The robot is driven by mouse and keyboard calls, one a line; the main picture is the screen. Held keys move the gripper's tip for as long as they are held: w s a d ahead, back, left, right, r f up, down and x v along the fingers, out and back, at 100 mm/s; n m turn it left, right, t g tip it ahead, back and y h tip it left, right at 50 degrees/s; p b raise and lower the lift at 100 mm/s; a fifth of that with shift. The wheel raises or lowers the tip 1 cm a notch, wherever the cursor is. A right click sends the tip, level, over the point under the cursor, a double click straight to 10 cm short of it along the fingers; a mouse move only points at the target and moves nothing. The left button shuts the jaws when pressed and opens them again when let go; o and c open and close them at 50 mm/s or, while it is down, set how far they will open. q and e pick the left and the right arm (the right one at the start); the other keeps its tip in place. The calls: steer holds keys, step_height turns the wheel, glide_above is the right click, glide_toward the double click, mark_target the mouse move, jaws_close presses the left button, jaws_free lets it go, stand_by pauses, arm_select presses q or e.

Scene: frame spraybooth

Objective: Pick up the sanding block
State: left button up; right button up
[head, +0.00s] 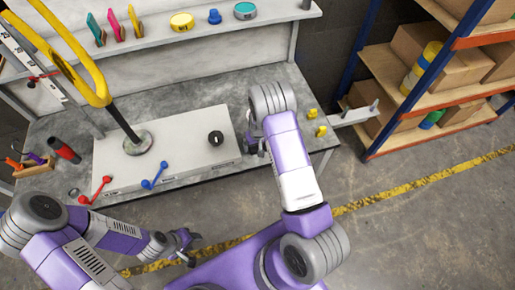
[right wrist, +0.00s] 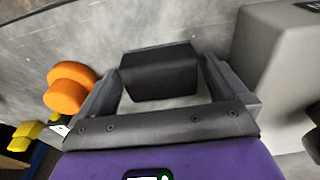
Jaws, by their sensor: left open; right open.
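A black block (right wrist: 158,73), which I take for the sanding block, rests on the grey bench top in the right wrist view. My right gripper (right wrist: 163,84) is open, with one finger on either side of the block; I cannot tell whether either finger touches it. In the head view my right gripper (head: 256,148) is at the bench's right part, partly covered by my arm, and I cannot make out the block there. My left gripper (head: 187,248) is open and empty, in front of the bench over the floor.
An orange rounded object (right wrist: 69,90) stands just left of my right gripper in the wrist view. A light grey box (head: 170,152) with a black knob and red and blue levers lies left of it. Yellow pieces (head: 320,131) sit near the bench's right edge. Shelving (head: 430,95) stands at right.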

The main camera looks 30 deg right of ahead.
steer(key=shift+r, duration=0.1)
steer(key=c, duration=0.9)
step_height(320, 180, up, 10)
steer(key=p, duration=0.3)
